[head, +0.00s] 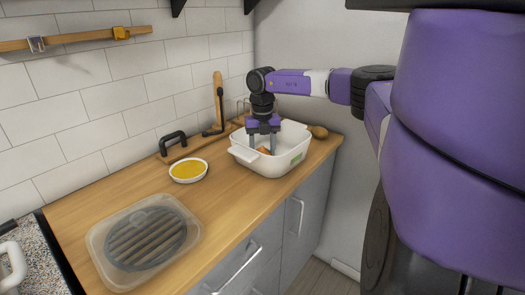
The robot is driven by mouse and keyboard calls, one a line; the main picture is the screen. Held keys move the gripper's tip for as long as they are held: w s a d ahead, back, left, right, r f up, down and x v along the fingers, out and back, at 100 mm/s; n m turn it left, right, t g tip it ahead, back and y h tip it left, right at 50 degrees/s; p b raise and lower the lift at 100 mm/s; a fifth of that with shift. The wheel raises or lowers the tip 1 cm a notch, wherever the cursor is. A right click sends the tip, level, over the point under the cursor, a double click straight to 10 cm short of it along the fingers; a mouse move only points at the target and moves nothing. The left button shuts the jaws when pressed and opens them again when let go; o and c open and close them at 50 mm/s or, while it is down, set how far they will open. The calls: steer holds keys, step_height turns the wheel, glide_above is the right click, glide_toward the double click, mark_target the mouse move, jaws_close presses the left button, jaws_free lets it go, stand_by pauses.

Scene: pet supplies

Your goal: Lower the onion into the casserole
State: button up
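The casserole (262,167) is a white, deep, rectangular dish with handles and a green label, standing at the right part of the wooden counter. My gripper (263,147) points straight down into it, with its two fingers apart and their tips below the rim. A small orange-brown thing, which looks like the onion (264,151), shows low between the fingers inside the casserole. Its lower part is hidden by the near wall. I cannot tell whether the fingers press on it or whether it touches the dish's floor.
A white bowl of yellow food (188,170) stands left of the casserole. A clear lidded container (146,243) lies at the front left of the counter (100,200). A brown rounded object (318,132) sits right behind the casserole. Dark-handled and wooden items lean near the tiled wall.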

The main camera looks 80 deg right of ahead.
steer(key=shift+f, duration=0.5)
stand_by(0.4)
steer(key=o, duration=1.6)
steer(key=shift+c, duration=0.2)
steer(key=shift+r, duration=0.1)
step_height(320, 180, up, 8)
steer(key=shift+f+b, duration=0.2)
steer(key=shift+b, duration=0.2)
